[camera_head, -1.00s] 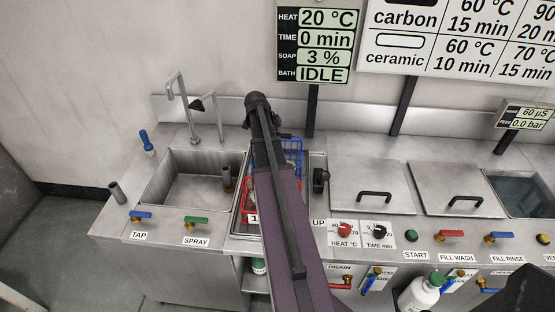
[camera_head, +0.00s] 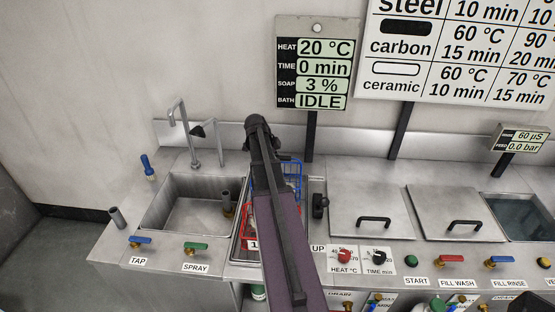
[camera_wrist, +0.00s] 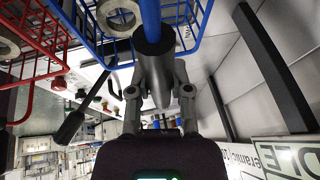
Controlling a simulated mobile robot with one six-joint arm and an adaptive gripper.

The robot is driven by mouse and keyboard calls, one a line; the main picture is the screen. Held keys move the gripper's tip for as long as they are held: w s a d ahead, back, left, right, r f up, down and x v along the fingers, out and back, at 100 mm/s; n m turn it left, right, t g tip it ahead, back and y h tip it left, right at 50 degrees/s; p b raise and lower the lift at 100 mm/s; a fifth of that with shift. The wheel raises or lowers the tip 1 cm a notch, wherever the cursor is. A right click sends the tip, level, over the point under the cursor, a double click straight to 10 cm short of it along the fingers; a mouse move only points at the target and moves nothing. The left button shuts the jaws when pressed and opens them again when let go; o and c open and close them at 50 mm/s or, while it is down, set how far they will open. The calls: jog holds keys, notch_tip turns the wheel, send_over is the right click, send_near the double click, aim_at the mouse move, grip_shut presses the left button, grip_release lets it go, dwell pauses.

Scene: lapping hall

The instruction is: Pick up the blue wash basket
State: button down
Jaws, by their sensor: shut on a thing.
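The blue wash basket (camera_head: 291,172) is a wire basket in the long tray left of the heat and time knobs, partly hidden behind my arm in the head view. In the wrist view its blue wire frame (camera_wrist: 188,42) fills the top, and a thick blue bar (camera_wrist: 150,18) runs down from it into a dark sleeve. My gripper (camera_wrist: 154,75) is shut around this sleeve and bar. My arm hides the gripper in the head view. I cannot tell whether the basket touches the tray floor.
A red wire basket (camera_head: 250,218) sits close in front of the blue one. A grey ring (camera_wrist: 118,15) shows at the blue wires. A sink (camera_head: 190,203) with tall taps lies left; lidded baths (camera_head: 370,208) lie right. A black lever (camera_head: 320,203) stands close by.

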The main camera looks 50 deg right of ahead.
jog(key=shift+r+p, duration=4)
jog(key=shift+r, duration=0.3)
jog(key=shift+r+p, duration=1)
